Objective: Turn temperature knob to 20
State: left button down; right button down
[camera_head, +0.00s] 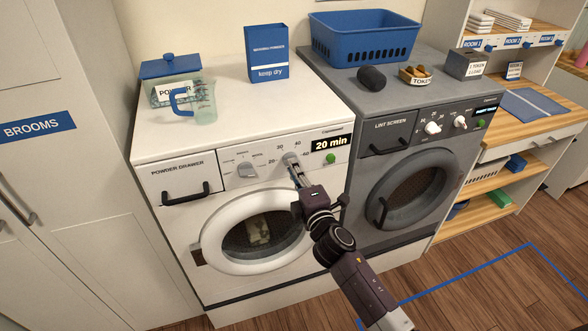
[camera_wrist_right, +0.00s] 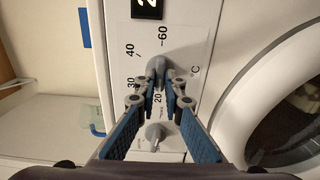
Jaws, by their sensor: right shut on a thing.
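The temperature knob (camera_head: 290,158) is a grey knob on the white washer's (camera_head: 185,230) front panel, with marks such as 20, 30, 40 and 60 around it. In the right wrist view the knob (camera_wrist_right: 157,66) sits at the fingertips, beside the °C sign. My right gripper (camera_head: 296,175) reaches up to it from below and is shut on it; the fingers (camera_wrist_right: 161,88) lie on both sides of it. The fingers partly cover the knob and dial, so I cannot tell which mark it points at. My left gripper is not in view.
A second grey knob (camera_head: 246,170) sits left of the temperature knob. A display reading 20 min (camera_head: 330,143) and a green button (camera_head: 330,158) are to the right. The round washer door (camera_head: 212,249) is below. A grey dryer (camera_head: 345,200) stands right of the washer.

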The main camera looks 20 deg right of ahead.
jog(key=c, duration=2)
grip_release()
jog(key=shift+c, duration=0.2)
jog(key=s, duration=1.2)
jog(key=shift+d, duration=0.2)
